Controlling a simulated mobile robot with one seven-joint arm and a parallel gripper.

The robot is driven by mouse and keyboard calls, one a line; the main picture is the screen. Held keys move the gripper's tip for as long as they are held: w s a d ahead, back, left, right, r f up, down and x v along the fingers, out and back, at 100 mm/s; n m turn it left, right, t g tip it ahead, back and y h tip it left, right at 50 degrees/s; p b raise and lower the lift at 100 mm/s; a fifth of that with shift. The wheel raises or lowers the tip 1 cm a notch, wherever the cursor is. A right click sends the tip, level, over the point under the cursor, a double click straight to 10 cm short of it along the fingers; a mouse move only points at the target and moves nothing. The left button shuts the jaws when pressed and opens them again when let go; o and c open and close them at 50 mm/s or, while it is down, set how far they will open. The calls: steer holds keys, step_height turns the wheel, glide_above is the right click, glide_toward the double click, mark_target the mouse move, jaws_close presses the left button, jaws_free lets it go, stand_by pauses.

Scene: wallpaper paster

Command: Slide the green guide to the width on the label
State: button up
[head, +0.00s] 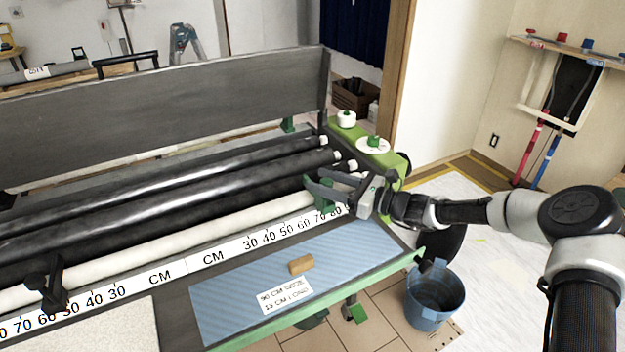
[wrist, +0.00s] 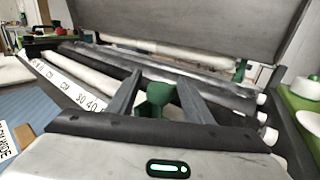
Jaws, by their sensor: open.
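The green guide (head: 325,196) sits on the white roller and scale at the right end of the machine, near the 70 and 80 marks. In the wrist view the green guide (wrist: 160,100) stands between my two fingers. My gripper (head: 318,182) is open around it; I cannot tell whether either finger touches it. The white label (head: 285,295) lies on the blue striped sheet and seems to read 90 CM WIDE, with a second line about length. The scale strip (head: 212,258) carries numbers running up towards the right; the marks by the guide are partly covered.
A black guide (head: 46,288) sits at the left end of the scale. A wooden block (head: 301,265) lies on the blue sheet (head: 235,300). Black rollers (head: 190,185) and a tall grey panel (head: 170,110) stand behind. A blue bucket (head: 434,300) is at right.

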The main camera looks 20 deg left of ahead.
steer(key=shift+w+a, duration=0.2)
steer(key=shift+a, duration=1.5)
jaws_close()
